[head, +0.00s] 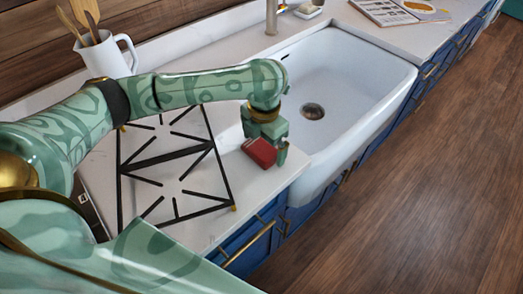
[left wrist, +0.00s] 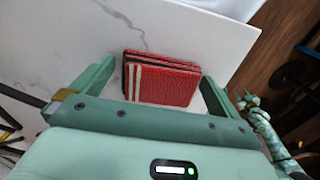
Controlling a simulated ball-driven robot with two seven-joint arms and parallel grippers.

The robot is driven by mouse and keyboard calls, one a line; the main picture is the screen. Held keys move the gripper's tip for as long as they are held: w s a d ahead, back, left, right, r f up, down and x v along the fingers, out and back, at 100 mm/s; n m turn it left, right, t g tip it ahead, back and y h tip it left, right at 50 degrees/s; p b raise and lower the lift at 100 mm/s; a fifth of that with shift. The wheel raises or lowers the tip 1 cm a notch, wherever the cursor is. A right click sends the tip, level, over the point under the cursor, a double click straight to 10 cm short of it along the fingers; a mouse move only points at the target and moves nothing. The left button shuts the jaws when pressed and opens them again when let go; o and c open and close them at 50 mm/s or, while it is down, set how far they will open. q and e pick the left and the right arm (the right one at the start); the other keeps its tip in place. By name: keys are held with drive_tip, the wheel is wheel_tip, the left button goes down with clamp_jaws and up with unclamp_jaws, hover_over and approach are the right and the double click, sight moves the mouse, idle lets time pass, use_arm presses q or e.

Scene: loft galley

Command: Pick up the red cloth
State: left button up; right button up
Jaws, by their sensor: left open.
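The red cloth (head: 260,152) is a small folded stack on the white countertop, between the hob and the sink, near the counter's front edge. In the left wrist view the cloth (left wrist: 165,80) shows several folded layers and pale stripes at its left end. My left gripper (head: 268,147) is over the cloth, and in the left wrist view its open fingers (left wrist: 156,82) stand on either side of it. A gap shows at the left finger; the right finger is close to the cloth, and I cannot tell whether it touches.
A black hob grate (head: 168,155) lies just left of the cloth. The white sink (head: 345,75) is to its right, with a tap (head: 271,18). A white jug (head: 105,57) with wooden utensils stands at the back left. An open book (head: 400,10) lies beyond the sink.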

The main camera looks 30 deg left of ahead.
sight(264, 144)
use_arm(q)
drive_tip(key=shift+r, duration=0.1)
drive_tip(key=c, duration=0.8)
drive_tip(key=shift+r, duration=0.5)
wheel_tip(264, 144, up, 3)
drive_tip(key=shift+f+p, duration=0.15)
drive_tip(key=shift+p, duration=0.85)
drive_tip(key=s+d+r+p, duration=0.5)
drive_tip(key=s+d+r, duration=0.4)
drive_tip(key=d, duration=0.1)
drive_tip(key=shift+s+d+r+p, duration=0.2)
drive_tip(key=shift+d+p, duration=0.05)
drive_tip(key=shift+p, duration=0.1)
drive_tip(key=shift+o, duration=0.5)
